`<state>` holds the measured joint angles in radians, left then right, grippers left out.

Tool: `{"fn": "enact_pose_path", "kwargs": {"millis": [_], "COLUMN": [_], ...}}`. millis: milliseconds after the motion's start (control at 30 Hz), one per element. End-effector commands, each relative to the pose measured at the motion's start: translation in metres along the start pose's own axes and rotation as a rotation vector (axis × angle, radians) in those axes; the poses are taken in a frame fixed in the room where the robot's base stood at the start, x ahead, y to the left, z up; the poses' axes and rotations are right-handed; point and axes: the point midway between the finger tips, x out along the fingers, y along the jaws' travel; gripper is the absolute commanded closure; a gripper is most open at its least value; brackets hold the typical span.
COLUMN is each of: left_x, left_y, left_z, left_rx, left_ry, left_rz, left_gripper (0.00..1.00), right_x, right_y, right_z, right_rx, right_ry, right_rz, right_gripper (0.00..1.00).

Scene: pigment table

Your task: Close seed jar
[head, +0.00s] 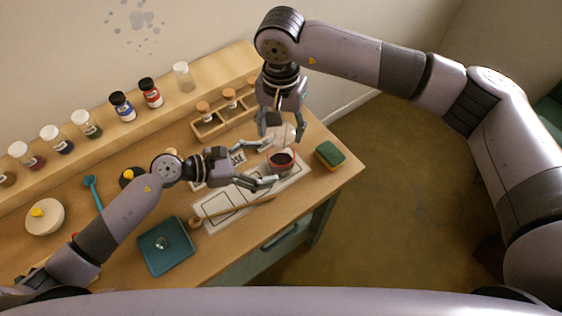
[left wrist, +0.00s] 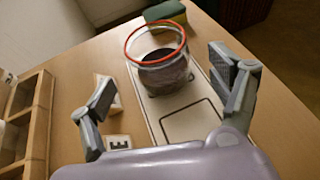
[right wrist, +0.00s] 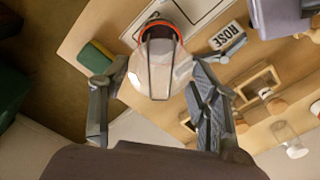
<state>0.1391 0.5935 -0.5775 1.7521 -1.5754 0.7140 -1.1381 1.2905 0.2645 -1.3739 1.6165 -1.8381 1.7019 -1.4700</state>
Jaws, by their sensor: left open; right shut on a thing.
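The seed jar (head: 282,165) is clear glass with dark contents and an orange-red ring at its mouth. It stands upright on a white mat (head: 230,207); the left wrist view shows it too (left wrist: 162,72). My left gripper (head: 273,162) is open, its fingers pointing at the jar from the left with a gap on both sides. My right gripper (head: 282,138) is above the jar, shut on a clear lid with a wire clip (right wrist: 160,70). In the right wrist view the orange ring (right wrist: 157,27) shows beyond the lid. Whether the lid touches the jar is unclear.
A green and yellow sponge (head: 330,155) lies right of the jar, near the table edge. A wooden rack of corked jars (head: 208,126) stands behind. A wooden spoon (head: 235,210) lies across the mat.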

Motion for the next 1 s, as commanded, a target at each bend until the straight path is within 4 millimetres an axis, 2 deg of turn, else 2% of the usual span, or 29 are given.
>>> {"fn": "enact_pose_path", "kwargs": {"millis": [33, 200, 400, 767, 1000], "left_x": [0.011, 0.037, 0.053, 0.056, 0.056], "left_y": [0.0, 0.0, 0.001, 0.0, 0.0], "left_z": [0.001, 0.0, 0.0, 0.0, 0.0], "left_rx": [-0.003, -0.003, -0.001, -0.001, -0.001], "left_ry": [-0.004, -0.001, -0.001, 0.0, 0.0], "left_rz": [0.0, 0.0, 0.001, 0.001, 0.001], "left_gripper": [0.17, 0.17, 0.17, 0.18, 0.34], "right_x": [0.0, 0.0, 0.0, 0.0, 0.0], "right_y": [0.0, 0.0, 0.0, 0.0, 0.0], "right_z": [0.0, 0.0, 0.0, 0.0, 0.0], "right_rx": [0.0, 0.0, 0.0, 0.0, 0.0], "right_ry": [0.0, 0.0, 0.0, 0.0, 0.0], "right_rz": [0.0, 0.0, 0.0, 0.0, 0.0], "right_gripper": [0.72, 0.72, 0.72, 0.72, 0.72]}}
